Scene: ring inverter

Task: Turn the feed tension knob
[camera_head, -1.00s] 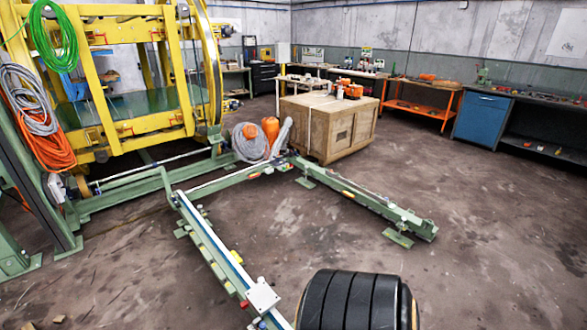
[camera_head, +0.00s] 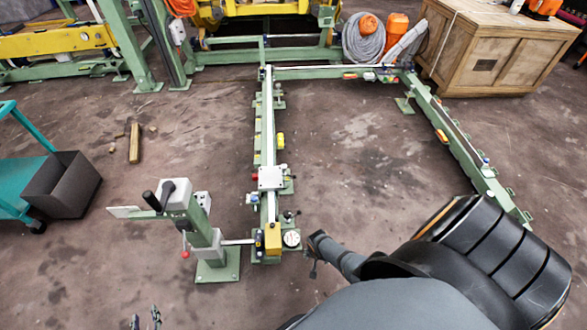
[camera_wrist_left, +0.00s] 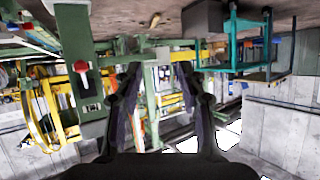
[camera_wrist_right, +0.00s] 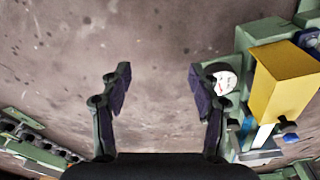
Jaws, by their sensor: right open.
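No label marks the feed tension knob, so I cannot tell which part it is. A green post (camera_head: 205,240) has a black-gripped handle (camera_head: 151,200) on top and a red-tipped lever (camera_head: 185,253). The post with its red ball also shows in the left wrist view (camera_wrist_left: 80,67). Right of it, a yellow block (camera_head: 273,238) and a round white dial (camera_head: 291,238) sit at the rail's near end. My right gripper (camera_head: 315,256) is open and empty, right of the dial and apart from it. My left gripper (camera_head: 145,320) is open and empty at the bottom edge, below the post.
A long green rail (camera_head: 268,130) runs away from the post; another rail (camera_head: 450,140) stands at the right. A wooden crate (camera_head: 500,45) and hose coil (camera_head: 365,42) are at the back. A teal cart with a dark bin (camera_head: 70,185) stands left. Floor between the rails is clear.

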